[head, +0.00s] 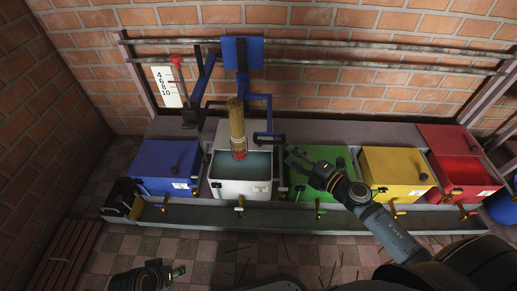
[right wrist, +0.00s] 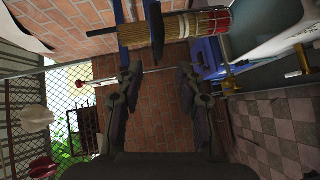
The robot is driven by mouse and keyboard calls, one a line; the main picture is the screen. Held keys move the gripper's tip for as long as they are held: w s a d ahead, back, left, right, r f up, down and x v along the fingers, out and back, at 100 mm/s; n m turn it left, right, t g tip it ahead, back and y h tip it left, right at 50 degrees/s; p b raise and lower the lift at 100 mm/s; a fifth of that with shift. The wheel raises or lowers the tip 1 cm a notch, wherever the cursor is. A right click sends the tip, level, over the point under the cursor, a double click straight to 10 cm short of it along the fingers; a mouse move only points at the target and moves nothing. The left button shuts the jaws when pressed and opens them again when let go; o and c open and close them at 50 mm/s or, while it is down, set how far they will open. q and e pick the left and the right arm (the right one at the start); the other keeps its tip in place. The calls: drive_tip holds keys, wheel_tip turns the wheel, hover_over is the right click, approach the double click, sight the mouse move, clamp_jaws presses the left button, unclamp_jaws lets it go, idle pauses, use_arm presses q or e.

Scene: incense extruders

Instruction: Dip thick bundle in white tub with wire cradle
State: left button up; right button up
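The thick bundle (head: 237,124) of tan sticks with a red lower end stands upright over the white tub (head: 241,188), which holds teal liquid. I cannot tell whether the red end touches the liquid. Blue cradle bars (head: 263,117) stand around the bundle below a blue plate (head: 242,53). My right gripper (head: 293,158) is over the green tub, right of the bundle, apart from it. In the right wrist view its fingers (right wrist: 158,80) are spread and empty, with the bundle (right wrist: 158,29) beyond them. My left gripper (head: 178,272) is low at the left; its opening is unclear.
A blue lidded box (head: 165,165) stands left of the white tub. Green (head: 330,155), yellow (head: 395,172) and red (head: 460,175) tubs stand to the right. Brass taps line the front above a grey trough (head: 290,220). A numbered scale (head: 166,87) stands at the back left.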

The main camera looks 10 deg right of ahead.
sight(271, 142)
drive_tip(key=x, duration=1)
drive_tip(key=shift+w+b, duration=0.2)
drive_tip(key=shift+b, duration=0.1)
clamp_jaws()
